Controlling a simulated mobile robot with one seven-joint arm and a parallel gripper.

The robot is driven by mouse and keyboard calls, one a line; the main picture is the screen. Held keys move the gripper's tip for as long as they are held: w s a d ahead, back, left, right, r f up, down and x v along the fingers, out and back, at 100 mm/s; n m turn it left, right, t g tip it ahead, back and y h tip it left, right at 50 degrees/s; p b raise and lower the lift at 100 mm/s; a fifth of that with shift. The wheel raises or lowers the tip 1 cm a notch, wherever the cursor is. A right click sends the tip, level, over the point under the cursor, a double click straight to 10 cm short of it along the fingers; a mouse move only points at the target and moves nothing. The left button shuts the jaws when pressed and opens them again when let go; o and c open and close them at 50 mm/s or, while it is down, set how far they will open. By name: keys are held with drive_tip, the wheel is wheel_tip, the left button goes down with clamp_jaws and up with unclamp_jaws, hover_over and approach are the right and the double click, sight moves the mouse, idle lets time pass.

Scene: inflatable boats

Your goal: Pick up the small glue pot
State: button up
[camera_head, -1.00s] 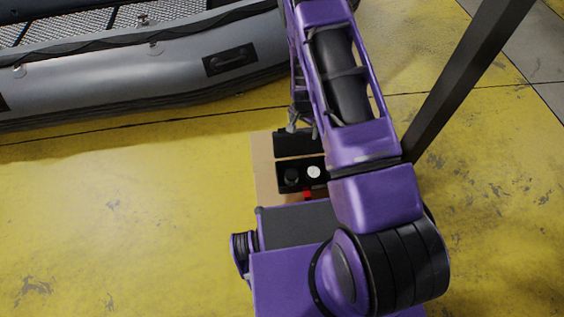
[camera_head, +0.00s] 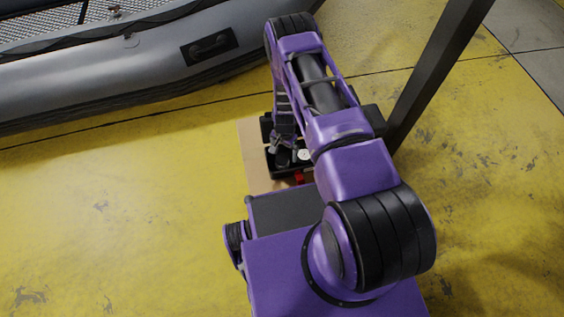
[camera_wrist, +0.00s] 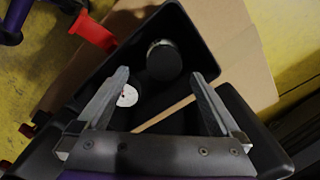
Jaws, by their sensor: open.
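A small round pot with a black lid and a pale side (camera_wrist: 163,62) stands in an open black box (camera_wrist: 120,55) in the wrist view. It appears to be the glue pot. My gripper (camera_wrist: 160,76) is open above the box, with the pot between and just beyond its fingertips. I cannot tell how far above the pot the fingers are. In the head view my gripper (camera_head: 281,143) is over the box (camera_head: 290,174), and the pot is mostly hidden there.
A red latch (camera_wrist: 95,32) juts from the box. Cardboard (camera_head: 253,160) lies underneath. A grey inflatable boat (camera_head: 130,75) and a dark post (camera_head: 435,75) stand nearby.

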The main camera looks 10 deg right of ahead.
sight(282, 158)
drive_tip(key=f, duration=0.3)
drive_tip(key=f+b, duration=0.1)
drive_tip(key=f, duration=0.1)
drive_tip(key=shift+a+f, duration=0.15)
drive_tip(key=shift+a, duration=0.25)
drive_tip(key=c, duration=1.5)
